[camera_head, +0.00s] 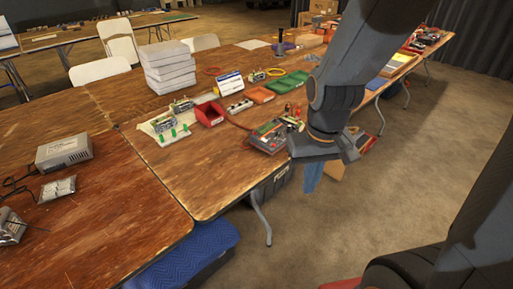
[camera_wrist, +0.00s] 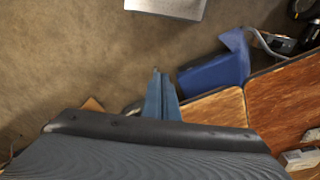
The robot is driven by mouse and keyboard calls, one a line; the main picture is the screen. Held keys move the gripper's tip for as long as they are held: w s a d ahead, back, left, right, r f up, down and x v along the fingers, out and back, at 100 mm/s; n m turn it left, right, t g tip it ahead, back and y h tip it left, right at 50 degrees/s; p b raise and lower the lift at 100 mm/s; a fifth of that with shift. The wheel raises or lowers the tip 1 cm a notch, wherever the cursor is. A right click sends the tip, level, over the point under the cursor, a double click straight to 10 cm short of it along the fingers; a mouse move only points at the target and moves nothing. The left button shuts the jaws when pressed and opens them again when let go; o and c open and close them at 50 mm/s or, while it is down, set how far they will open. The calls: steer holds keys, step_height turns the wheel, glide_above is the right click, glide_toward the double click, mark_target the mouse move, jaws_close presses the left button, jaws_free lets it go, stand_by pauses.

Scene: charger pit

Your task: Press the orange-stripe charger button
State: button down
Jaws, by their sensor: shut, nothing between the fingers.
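A dark grey charger-like device (camera_head: 268,136) with coloured parts on its face sits at the table's front edge, just left of my wrist. I cannot make out an orange stripe or a single button on it at this size. My gripper (camera_head: 312,177) points down beyond the table's front edge, over the floor, right of the device and apart from it. In the wrist view its blue fingers (camera_wrist: 160,92) are together with nothing between them. My forearm and wrist hide part of the table behind. The device is not clearly visible in the wrist view.
A blue padded item (camera_head: 200,255) lies below the table. Open concrete floor (camera_head: 400,185) lies right.

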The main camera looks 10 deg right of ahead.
steer(key=m+t+y+p, duration=0.3)
steer(key=m+t+p, duration=0.45)
steer(key=t, duration=0.25)
glide_above(274, 145)
steer(key=s+d, duration=0.2)
steer(key=s, duration=0.1)
step_height(274, 145, down, 4)
steer(key=shift+a+f, duration=0.1)
steer(key=f+b, duration=0.2)
steer(key=w+f+b, duration=0.1)
steer(key=f+b, duration=0.1)
steer(key=f, duration=0.1)
steer(key=a+f+b, duration=0.1)
steer(key=f+b, duration=0.1)
steer(key=f, duration=0.1)
steer(key=shift+w+f, duration=0.15)
steer(key=shift+f, duration=0.1)
stand_by(0.6)
steer(key=shift+w+f, duration=0.15)
steer(key=shift+f, duration=0.3)
